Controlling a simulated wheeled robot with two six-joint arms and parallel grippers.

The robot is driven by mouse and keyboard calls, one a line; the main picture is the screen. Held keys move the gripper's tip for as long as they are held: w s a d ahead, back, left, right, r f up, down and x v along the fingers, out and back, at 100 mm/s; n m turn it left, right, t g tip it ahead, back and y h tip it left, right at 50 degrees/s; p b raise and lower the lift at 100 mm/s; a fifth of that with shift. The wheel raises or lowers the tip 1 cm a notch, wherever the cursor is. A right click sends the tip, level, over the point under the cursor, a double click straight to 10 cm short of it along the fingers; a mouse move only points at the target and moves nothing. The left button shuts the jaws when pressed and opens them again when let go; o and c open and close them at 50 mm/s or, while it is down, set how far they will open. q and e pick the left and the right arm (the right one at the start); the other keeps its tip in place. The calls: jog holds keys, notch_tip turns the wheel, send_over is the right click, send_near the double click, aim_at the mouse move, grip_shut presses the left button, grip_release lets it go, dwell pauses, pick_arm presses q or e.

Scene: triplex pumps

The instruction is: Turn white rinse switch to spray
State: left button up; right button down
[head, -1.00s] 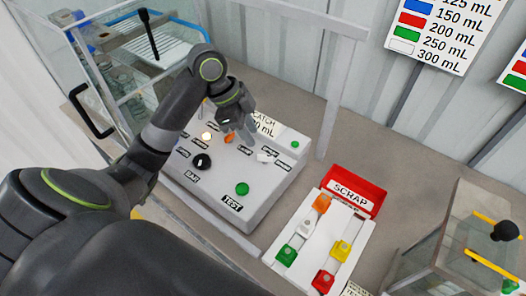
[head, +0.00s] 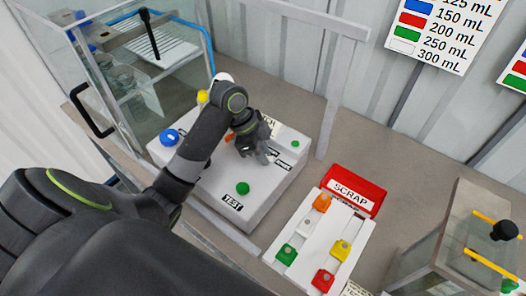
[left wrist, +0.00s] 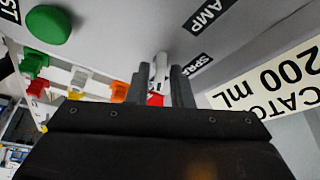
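The white rinse switch (left wrist: 159,68) shows in the left wrist view as a small white lever on the grey control box (head: 222,190). My left gripper (left wrist: 160,88) has its two dark fingers apart, one on each side of the switch. I see no clear contact between fingers and lever. A SPRAY label (left wrist: 196,65) lies just right of the switch, and a label ending in AMP (left wrist: 207,14) lies farther up. In the head view my left gripper (head: 258,156) reaches down onto the box and hides the switch. My right gripper is not in view.
A green TEST button (head: 243,188) and an orange knob (head: 228,138) are on the box. A tray of coloured pieces (head: 303,250) and a red SCRAP bin (head: 353,188) stand to the right. A clear-walled tank (head: 140,60) stands at the back left.

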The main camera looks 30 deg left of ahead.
pick_arm(q)
grip_shut()
jog(key=shift+r+n+p, duration=0.2)
jog(key=shift+n+p, duration=0.3)
jog(key=shift+p, duration=0.4)
jog(key=n+p, duration=0.2)
jog(key=p, duration=0.1)
jog(key=n+t+y+p, duration=0.1)
jog(key=n+p, duration=0.2)
jog(key=n+t+y+p, duration=0.1)
jog(key=n+p, duration=0.1)
jog(key=p, duration=0.2)
jog(key=shift+s+d+r+n, duration=0.1)
jog(key=shift+s+d+n, duration=0.1)
jog(key=shift+d+n, duration=0.1)
jog(key=shift+n+t+y+p, duration=0.3)
jog(key=shift+n+p, duration=0.4)
jog(key=shift+f+n+y+p, duration=0.25)
jog(key=shift+n+p, duration=0.2)
jog(key=shift+n, duration=0.45)
